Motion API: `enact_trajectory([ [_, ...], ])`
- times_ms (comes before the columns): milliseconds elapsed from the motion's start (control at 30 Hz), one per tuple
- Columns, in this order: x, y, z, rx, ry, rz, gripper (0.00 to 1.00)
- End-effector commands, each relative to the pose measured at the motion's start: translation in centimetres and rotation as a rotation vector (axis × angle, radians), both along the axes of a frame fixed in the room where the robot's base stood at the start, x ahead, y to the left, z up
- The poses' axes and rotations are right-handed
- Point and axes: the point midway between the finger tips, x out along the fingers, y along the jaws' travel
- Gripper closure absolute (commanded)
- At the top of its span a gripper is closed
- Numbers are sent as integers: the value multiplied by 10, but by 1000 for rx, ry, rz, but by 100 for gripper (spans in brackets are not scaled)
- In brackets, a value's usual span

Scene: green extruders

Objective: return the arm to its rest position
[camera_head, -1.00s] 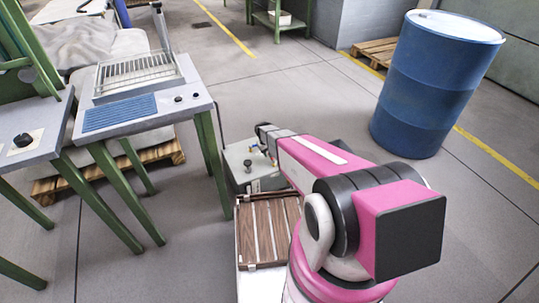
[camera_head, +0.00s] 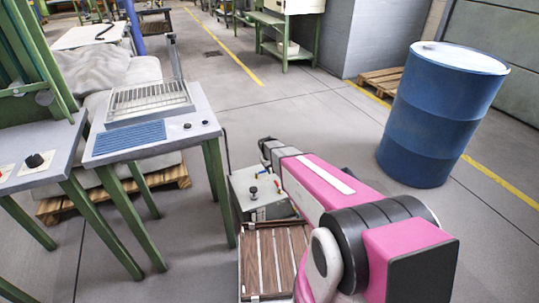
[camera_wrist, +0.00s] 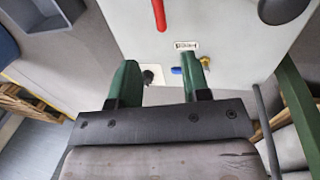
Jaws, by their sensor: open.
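My gripper (camera_wrist: 161,72) shows in the wrist view with its two green fingers apart and nothing between them. Past the fingertips is the pale box (camera_wrist: 225,35) with a red lever, a black knob and blue and brass fittings. I cannot tell how far the fingers are from it. In the head view my pink and black arm reaches forward over the floor, beside the same grey box (camera_head: 243,186).
A green-legged table (camera_head: 205,139) with a wire rack stands at the left. A brown slatted crate (camera_head: 267,262) lies close beside my arm. A blue barrel (camera_head: 432,120) stands at the right.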

Motion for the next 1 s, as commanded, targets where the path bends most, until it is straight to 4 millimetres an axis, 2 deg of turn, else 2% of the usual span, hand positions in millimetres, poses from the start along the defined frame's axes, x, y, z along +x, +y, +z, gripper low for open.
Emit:
enact_trajectory([
  [167, -53, -24, 52, 35, 3, -68, 57],
  [300, -118, -49, 110, 85, 10, -158, 57],
  [400, -162, -62, 146, 122, 14, -220, 57],
  [533, -207, -73, 180, 161, 20, -280, 57],
  [600, -223, -76, 191, 177, 24, -301, 57],
  [700, -234, -79, 200, 189, 25, -320, 57],
  [1000, -234, -79, 202, 193, 27, -325, 57],
])
